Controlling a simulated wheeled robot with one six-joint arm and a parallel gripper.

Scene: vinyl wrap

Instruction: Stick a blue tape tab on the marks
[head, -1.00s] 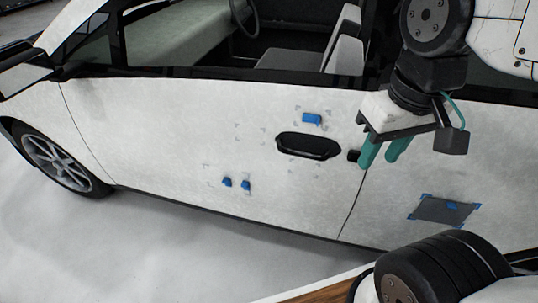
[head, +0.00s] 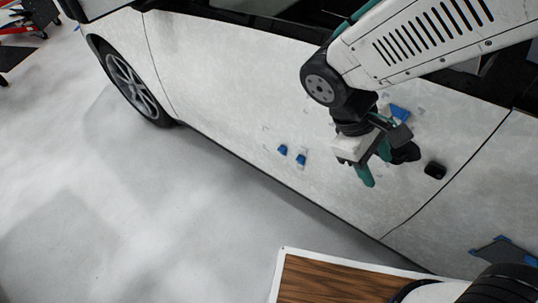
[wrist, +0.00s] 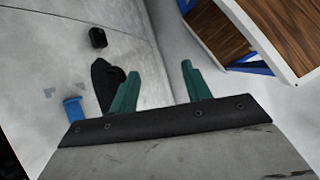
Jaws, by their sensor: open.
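My gripper (head: 376,166) hangs in front of the white car door (head: 215,75), beside the black door handle (head: 405,153) and partly covering it. In the wrist view its green fingers (wrist: 160,88) are apart with nothing between them. Two blue tape tabs (head: 283,149) (head: 300,160) are on the lower door, left of my gripper. Another blue tab (head: 399,114) is above the handle, partly hidden by my wrist; it also shows in the wrist view (wrist: 73,109). Faint grey corner marks (wrist: 50,92) show near it.
A small black box (head: 435,170) is on the door right of the handle. A dark patch with blue tape corners (head: 502,252) is at lower right. A wood-topped cart (head: 318,283) stands at the bottom, also at upper right in the wrist view (wrist: 222,32). Open floor (head: 130,215) lies left.

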